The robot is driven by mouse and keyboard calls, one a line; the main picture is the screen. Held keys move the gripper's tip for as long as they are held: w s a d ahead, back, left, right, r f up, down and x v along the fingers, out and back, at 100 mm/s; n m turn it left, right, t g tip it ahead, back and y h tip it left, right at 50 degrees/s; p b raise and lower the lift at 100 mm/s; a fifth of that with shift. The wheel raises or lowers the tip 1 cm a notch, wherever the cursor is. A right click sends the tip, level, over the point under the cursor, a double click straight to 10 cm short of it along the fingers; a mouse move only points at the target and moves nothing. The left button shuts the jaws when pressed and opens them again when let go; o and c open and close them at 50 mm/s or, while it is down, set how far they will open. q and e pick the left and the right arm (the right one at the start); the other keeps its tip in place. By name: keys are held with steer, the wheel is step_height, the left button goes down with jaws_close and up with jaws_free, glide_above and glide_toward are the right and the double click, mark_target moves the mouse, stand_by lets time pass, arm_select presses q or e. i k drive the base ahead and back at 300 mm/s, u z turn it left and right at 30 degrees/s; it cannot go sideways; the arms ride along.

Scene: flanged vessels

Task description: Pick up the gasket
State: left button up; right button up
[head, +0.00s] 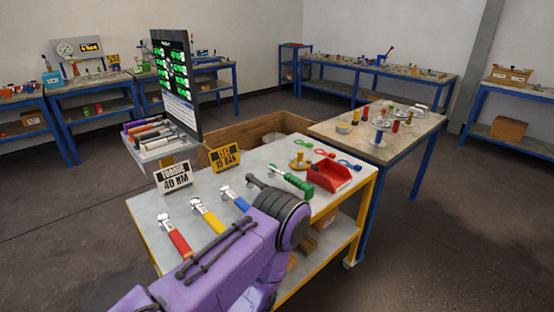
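I cannot make out for certain which thing is the gasket. A grey round piece (343,128) lies on the wooden-topped table (400,133) behind. A purple arm of mine crosses the near table's front. Neither gripper shows in this view. The arm hides part of the near tabletop.
The near table holds wrenches with red (178,239), yellow (208,217) and blue (234,199) handles, a green-handled tool (291,181), a red bin (329,175) and two signs (173,177). A screen (177,83) stands at its back left. Open floor lies to the right.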

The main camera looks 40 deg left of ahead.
mark_target(358, 167)
steer(key=u, duration=0.7)
steer(key=i, duration=0.3)
steer(key=z, duration=0.1)
